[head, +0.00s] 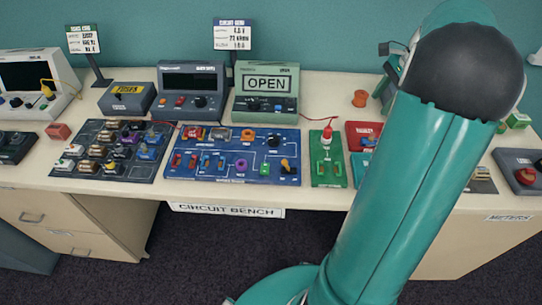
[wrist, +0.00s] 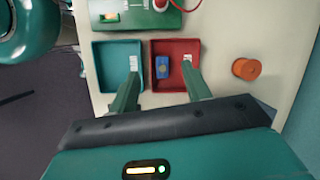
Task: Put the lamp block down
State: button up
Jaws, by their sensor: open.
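A small blue block with a yellowish mark (wrist: 162,66), probably the lamp block, lies in the red tray (wrist: 182,46) in the wrist view, towards its left side. My gripper (wrist: 160,71) is open, with one finger over the teal tray (wrist: 104,62) and the other over the red tray. The block shows between the fingers; I see neither finger touching it.
A green board (wrist: 112,16) with a red-topped probe and red wire borders the trays. An orange spool (wrist: 247,69) stands right of the red tray. The blue circuit board (head: 222,170) and dark block rack (head: 78,172) lie further left on the bench.

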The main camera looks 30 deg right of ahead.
jog(key=w+a+r+n+h, duration=0.1)
jog(key=a+r+n, duration=0.3)
jog(key=a, duration=0.8)
jog(key=a+r+n+h, duration=0.2)
jog(key=a+n, duration=0.4)
jog(key=a, duration=0.6)
jog(key=s+a+f+n+t, duration=0.1)
jog(key=s+a+n, duration=0.3)
jog(key=a+n, duration=0.2)
jog(key=s+a+f+n+t, duration=0.1)
jog(key=s+a+n, duration=0.4)
jog(key=a, duration=0.5)
jog(key=shift+f+n+t, duration=0.3)
jog(key=shift+n+t, duration=0.1)
jog(key=shift+t, duration=0.4)
jog(key=shift+c, duration=1.3)
